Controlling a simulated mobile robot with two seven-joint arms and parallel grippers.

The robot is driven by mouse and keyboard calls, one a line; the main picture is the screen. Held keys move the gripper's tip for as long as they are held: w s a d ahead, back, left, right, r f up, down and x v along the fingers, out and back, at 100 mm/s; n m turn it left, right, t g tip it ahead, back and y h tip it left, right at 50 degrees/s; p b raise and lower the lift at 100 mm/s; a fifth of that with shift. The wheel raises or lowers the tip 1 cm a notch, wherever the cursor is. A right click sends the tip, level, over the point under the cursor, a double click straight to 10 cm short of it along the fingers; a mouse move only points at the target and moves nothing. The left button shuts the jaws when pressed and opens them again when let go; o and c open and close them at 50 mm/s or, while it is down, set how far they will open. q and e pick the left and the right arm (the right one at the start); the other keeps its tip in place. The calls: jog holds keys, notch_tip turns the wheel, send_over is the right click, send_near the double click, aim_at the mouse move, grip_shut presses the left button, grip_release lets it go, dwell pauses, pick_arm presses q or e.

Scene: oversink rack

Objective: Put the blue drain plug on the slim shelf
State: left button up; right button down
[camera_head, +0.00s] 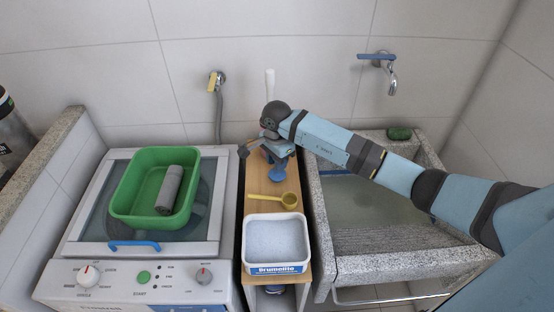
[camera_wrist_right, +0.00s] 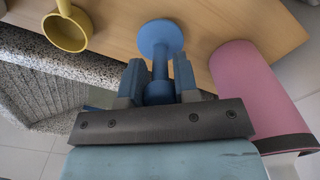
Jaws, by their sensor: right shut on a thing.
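The blue drain plug (camera_head: 277,175) is at my right gripper (camera_head: 275,155), over the slim wooden shelf (camera_head: 256,188) between the washing machine and the sink. In the right wrist view, the plug's round disc (camera_wrist_right: 160,37) faces away from the gripper. The right gripper's two fingers (camera_wrist_right: 158,80) are shut around the plug's stem end. The shelf's wooden top (camera_wrist_right: 215,22) shows behind the disc. I cannot tell whether the disc touches the wood. My left gripper is not in view.
A yellow scoop (camera_head: 282,200) and a white tub of powder (camera_head: 276,243) stand on the shelf's front part. A pink cylinder (camera_wrist_right: 252,90) is close beside the gripper. The washer holds a green basin (camera_head: 130,190). The stone sink (camera_head: 322,220) lies right.

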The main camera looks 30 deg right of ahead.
jog(key=shift+f, duration=0.15)
jog(key=c, duration=0.9)
grip_release()
jog(key=shift+o, duration=0.2)
jog(key=shift+r, duration=0.4)
notch_tip(320, 180, up, 10)
jog(key=shift+r+b, duration=0.2)
jog(key=shift+b, duration=0.5)
jog(key=shift+r, duration=0.65)
